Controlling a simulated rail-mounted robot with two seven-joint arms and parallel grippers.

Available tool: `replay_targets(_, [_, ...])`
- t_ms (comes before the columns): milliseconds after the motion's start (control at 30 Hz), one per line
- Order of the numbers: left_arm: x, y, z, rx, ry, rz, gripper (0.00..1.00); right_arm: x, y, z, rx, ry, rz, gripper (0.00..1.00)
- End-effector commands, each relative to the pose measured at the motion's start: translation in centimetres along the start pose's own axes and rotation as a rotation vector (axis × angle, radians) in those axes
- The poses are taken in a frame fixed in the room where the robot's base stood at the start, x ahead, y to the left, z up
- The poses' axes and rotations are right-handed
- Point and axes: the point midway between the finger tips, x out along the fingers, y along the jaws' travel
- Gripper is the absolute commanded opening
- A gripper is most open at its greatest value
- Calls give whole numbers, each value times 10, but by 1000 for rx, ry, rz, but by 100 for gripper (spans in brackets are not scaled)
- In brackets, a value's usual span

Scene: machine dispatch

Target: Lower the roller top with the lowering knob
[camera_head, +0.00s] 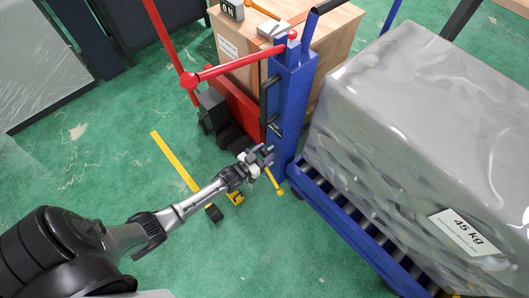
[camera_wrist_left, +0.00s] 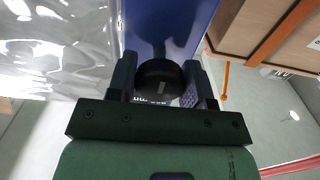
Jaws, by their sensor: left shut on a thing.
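My left gripper (camera_head: 258,158) is at the lower part of the blue column (camera_head: 290,95), on its left face. In the left wrist view the gripper (camera_wrist_left: 163,88) has its two dark fingers on either side of a round black knob (camera_wrist_left: 160,80) and is shut on it. A white marking shows below the knob, too small to read. In the head view the gripper hides the knob. The roller top (camera_head: 340,212) is a blue frame with dark rollers, to the right of the column. My right gripper is in neither view.
A grey wrapped load (camera_head: 410,110) labelled 45 kg sits on the roller top. A yellow-orange lever (camera_head: 274,181) hangs close below the gripper. A red hand truck (camera_head: 233,73) and a wooden crate (camera_head: 340,35) stand behind. Green floor is free at lower left.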

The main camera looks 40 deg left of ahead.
Motion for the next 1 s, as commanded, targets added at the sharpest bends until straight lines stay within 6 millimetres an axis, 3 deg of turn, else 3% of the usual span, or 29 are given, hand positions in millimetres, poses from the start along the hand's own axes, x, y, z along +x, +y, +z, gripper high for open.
replay_targets(367, [0,0,-2,89,-1,0,23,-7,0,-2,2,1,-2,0])
replay_targets(1000, [0,-1,-2,667,0,-1,23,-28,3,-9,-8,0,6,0])
